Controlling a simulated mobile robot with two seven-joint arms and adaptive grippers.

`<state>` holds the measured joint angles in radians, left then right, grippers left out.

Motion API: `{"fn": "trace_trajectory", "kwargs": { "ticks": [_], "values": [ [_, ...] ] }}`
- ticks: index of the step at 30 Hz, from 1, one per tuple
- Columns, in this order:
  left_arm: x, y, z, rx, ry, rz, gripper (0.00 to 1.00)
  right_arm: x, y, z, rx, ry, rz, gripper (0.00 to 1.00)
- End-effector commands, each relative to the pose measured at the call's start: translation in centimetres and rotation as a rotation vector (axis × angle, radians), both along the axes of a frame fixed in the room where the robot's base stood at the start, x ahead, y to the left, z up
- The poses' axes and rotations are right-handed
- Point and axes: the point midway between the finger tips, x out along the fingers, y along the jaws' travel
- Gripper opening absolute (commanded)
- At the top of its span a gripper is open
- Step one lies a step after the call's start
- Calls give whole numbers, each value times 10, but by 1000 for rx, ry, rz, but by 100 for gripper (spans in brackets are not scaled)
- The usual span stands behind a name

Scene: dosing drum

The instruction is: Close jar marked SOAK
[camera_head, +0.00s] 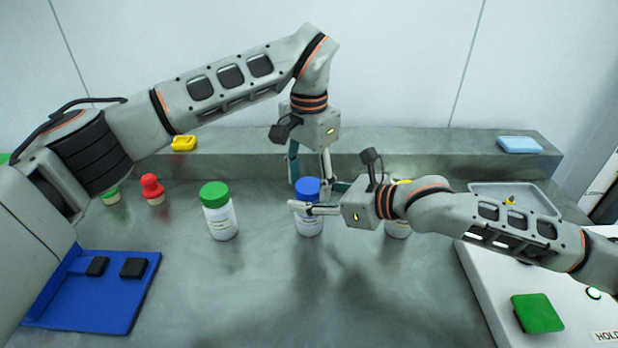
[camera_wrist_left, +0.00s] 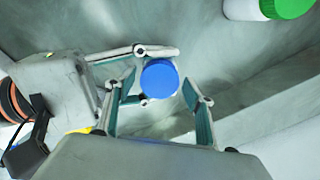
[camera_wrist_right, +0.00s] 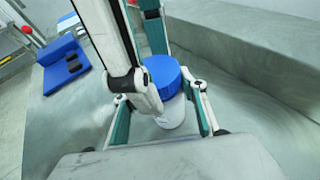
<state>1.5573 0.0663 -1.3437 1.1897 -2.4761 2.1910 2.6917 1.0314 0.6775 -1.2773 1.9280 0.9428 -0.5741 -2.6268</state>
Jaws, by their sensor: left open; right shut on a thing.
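A white jar (camera_head: 309,226) with a blue lid (camera_head: 307,187) stands upright on the grey bench in the middle; its label is too small to read. My right gripper (camera_head: 318,208) is shut on the jar's body from the right, and the right wrist view shows the jar (camera_wrist_right: 173,115) between its fingers. My left gripper (camera_head: 309,174) points down from above, open, with its fingers on either side of the blue lid. The left wrist view shows the lid (camera_wrist_left: 159,79) between the open fingers, with a gap at the right finger. The lid sits on the jar's top; whether it is tight cannot be told.
A green-lidded jar (camera_head: 219,212) stands to the left, and another jar (camera_head: 398,229) is partly hidden behind my right arm. A red stamp-like object (camera_head: 152,188), a blue tray (camera_head: 85,309) and a white panel with a green pad (camera_head: 537,313) lie around. The front middle is clear.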

Motion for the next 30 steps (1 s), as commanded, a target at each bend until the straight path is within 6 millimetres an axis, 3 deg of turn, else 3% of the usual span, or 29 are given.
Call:
{"fn": "trace_trajectory", "kwargs": {
  "ticks": [1, 6, 11, 18, 26, 27, 29, 30],
  "values": [
    [0, 0, 0, 0, 0, 0, 53, 0, 0, 1, 1, -1, 0, 0],
    [0, 0, 0, 0, 0, 0, 14, 0, 0, 1, 1, -1, 0, 0],
    [0, 0, 1, 0, 0, -35, 14, 0, 0, 1, 1, -1, 0, 0],
    [1, 0, 0, 5, -1, -269, 14, 0, 0, 1, 1, -1, 0, 0],
    [0, 0, 0, 4, 1, -287, 14, 0, 0, 1, 1, -1, 0, 0],
    [0, 0, 0, 4, 1, -286, 42, 0, 0, 1, 1, -1, 0, 0],
    [0, 0, 0, 4, 1, -286, 56, 0, 0, 1, 1, -1, 0, 0],
    [0, 0, 0, 3, 0, -286, 56, 0, 0, 1, 1, -1, 0, 0]
  ]
}}
